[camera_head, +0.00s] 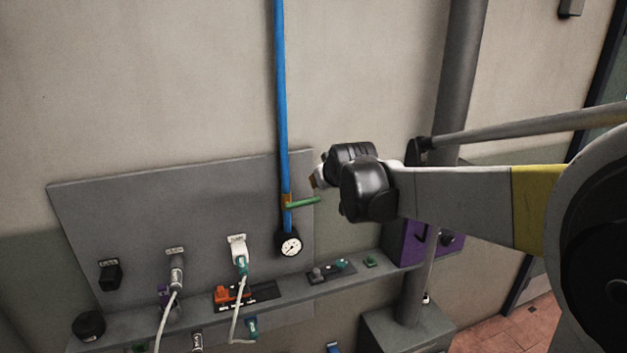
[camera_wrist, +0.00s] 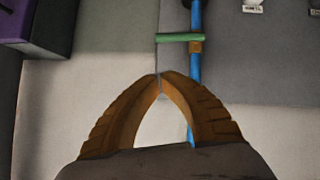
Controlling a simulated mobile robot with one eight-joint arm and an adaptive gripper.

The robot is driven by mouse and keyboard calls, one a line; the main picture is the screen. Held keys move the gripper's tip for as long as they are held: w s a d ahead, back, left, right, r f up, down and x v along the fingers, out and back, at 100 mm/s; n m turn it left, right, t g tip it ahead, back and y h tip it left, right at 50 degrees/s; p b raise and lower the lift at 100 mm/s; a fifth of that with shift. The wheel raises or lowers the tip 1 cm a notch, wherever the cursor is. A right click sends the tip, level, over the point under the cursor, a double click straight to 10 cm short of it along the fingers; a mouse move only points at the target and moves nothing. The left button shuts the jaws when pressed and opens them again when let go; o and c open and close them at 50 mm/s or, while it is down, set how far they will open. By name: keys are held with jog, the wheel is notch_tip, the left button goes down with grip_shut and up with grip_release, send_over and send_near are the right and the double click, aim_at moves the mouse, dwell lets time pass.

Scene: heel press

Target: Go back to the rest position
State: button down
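My gripper (camera_wrist: 160,76) shows in the wrist view with its two ribbed orange-brown fingers bowed and their tips together. Nothing shows between them. In the head view my gripper (camera_head: 316,180) is mostly hidden behind the black wrist, just above and right of a green valve handle (camera_head: 303,202). The handle sticks out sideways from a blue pipe (camera_head: 281,100). In the wrist view the handle (camera_wrist: 178,37) lies beyond the fingertips, with a visible gap, and the pipe (camera_wrist: 195,70) runs behind the right finger.
A round gauge (camera_head: 290,244) hangs at the pipe's lower end. A grey panel (camera_head: 140,215) with plugs and cables stands at the left, above a shelf (camera_head: 335,288) with switches. A purple box (camera_head: 415,243) and a thick grey post (camera_head: 460,70) are near my arm.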

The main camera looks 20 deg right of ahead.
jog(key=s+a+f+g+b, duration=0.2)
jog(key=s+a+f+b, duration=0.2)
jog(key=s+f+b, duration=0.6)
jog(key=s+a+f+m+g+y+b, duration=0.1)
jog(key=s+a+f+b, duration=0.4)
jog(key=s+f, duration=1.5)
jog(key=s+g+b, duration=0.1)
jog(key=s+b, duration=0.2)
jog(key=b, duration=0.1)
jog(key=shift+a+f+y+b, duration=0.15)
jog(key=shift+f+y+b, duration=0.1)
jog(key=shift+y+b, duration=0.1)
